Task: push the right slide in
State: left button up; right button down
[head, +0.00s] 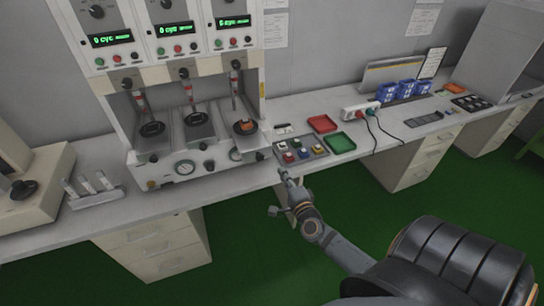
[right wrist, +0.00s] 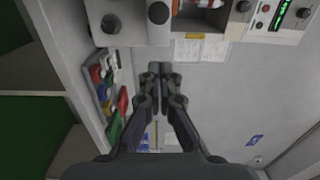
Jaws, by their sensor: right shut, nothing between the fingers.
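A white test machine (head: 190,170) with three bays stands on the bench in the head view. The right slide (head: 247,143) is in its right bay, with an orange part (head: 245,126) on it, below a red-tipped plunger. The left slide (head: 152,141) and middle slide (head: 198,130) lie in the other bays. My right gripper (head: 285,173) is shut and empty, at the bench's front edge to the right of and in front of the machine. In the right wrist view its fingers (right wrist: 155,76) are together, apart from the machine front (right wrist: 135,30). My left gripper is not in view.
A grey tray of coloured parts (head: 301,151) lies right of the machine, close beyond my right gripper. Red (head: 322,123) and green (head: 341,143) trays and a power strip (head: 361,110) are farther right. A rack (head: 93,190) stands left.

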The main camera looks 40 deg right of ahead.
send_near(269, 150)
jog(key=w, duration=0.2)
jog(key=x, duration=0.4)
jog(key=shift+d, duration=0.4)
jog(key=shift+w+r, duration=0.1)
jog(key=shift+w, duration=0.25)
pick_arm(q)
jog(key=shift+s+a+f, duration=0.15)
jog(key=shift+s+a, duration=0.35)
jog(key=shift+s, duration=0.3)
